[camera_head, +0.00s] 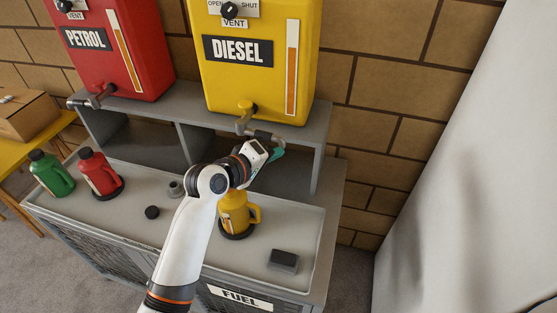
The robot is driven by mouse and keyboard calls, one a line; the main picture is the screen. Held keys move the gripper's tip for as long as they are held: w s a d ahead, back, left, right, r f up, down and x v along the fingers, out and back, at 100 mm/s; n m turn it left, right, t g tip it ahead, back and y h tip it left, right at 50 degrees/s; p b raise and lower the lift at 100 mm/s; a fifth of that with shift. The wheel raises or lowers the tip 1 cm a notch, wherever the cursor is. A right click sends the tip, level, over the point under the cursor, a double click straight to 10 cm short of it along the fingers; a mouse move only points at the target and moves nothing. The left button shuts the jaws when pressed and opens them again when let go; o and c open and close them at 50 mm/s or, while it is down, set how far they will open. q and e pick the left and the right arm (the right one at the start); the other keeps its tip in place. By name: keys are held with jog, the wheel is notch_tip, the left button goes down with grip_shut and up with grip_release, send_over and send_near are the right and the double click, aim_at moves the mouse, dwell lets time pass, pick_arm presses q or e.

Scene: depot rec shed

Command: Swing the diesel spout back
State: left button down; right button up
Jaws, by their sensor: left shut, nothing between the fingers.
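The yellow diesel tank (300,95) stands on a grey shelf, with a sight gauge on its front. Its spout (244,124) comes out low on the front. A grey piece runs from it to the right, toward my gripper. My left gripper (277,150) is shut and empty just below and right of the spout; I cannot tell whether it touches it. A yellow jug (234,210) stands on a dark round pad in the tray, below the spout and partly hidden by my left arm. My right gripper is out of view.
The red petrol tank (142,73) and its spout (93,99) are at the left. Red (98,176) and green (48,176) jugs, a black cap (152,212) and a dark block (284,261) are on the grey counter. A white surface (480,180) bounds the right.

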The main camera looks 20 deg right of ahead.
pick_arm(q)
jog(key=s, duration=0.1)
jog(key=s+r, duration=0.1)
jog(key=s, duration=0.1)
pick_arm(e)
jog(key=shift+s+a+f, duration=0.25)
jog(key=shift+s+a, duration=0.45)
pick_arm(q)
jog(key=shift+s+r, duration=0.1)
